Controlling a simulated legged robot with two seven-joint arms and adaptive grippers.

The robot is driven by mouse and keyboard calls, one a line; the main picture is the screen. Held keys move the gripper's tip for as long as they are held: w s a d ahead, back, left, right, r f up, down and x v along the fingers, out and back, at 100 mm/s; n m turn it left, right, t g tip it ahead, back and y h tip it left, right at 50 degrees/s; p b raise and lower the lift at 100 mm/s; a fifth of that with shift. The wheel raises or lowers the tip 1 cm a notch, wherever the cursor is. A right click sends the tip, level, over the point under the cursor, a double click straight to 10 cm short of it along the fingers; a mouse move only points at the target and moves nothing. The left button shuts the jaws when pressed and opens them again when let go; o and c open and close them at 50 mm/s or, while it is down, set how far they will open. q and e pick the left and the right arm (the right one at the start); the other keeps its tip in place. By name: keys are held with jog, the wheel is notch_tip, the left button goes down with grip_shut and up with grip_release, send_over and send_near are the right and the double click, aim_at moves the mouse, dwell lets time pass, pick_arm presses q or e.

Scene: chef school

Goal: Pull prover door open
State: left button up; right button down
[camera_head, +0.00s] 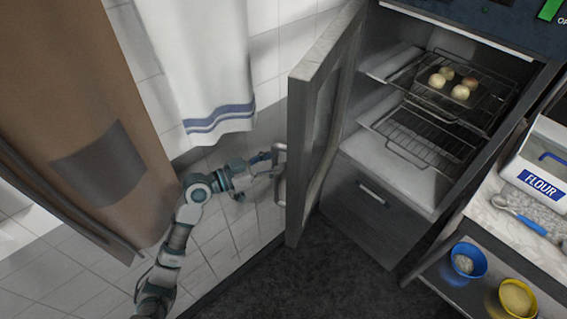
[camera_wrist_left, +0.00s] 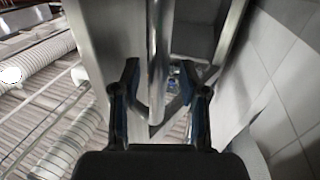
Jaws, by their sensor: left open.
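The prover door (camera_head: 318,130) stands swung wide open to the left of the prover cabinet (camera_head: 375,225), its edge toward me. Its metal bar handle (camera_head: 281,188) is on the outer left face. My left gripper (camera_head: 268,163) is at the handle from the left. In the left wrist view, my left gripper (camera_wrist_left: 160,85) is open, with the handle bar (camera_wrist_left: 159,40) running between its two fingers. I cannot tell whether either finger touches the bar. My right gripper is not in view.
Inside the prover, several dough balls sit on a dark tray (camera_head: 445,91) above a wire rack (camera_head: 420,135). A brown apron (camera_head: 75,60) and a white towel (camera_head: 200,60) hang at left. A flour bin (camera_head: 540,165) and blue (camera_head: 467,262) and yellow bowls (camera_head: 515,299) stand right.

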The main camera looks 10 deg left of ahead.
pick_arm(q)
jog(key=shift+s+d+r, duration=0.1)
jog(key=shift+d, duration=0.25)
jog(key=s+d+p, duration=0.2)
jog(key=d+p, duration=0.3)
jog(key=d, duration=0.8)
jog(key=shift+s+p, duration=0.3)
jog(key=b+v, duration=0.2)
jog(key=v, duration=1.8)
jog(key=shift+s+d, duration=0.15)
jog(key=shift+s, duration=0.2)
dwell(0.6)
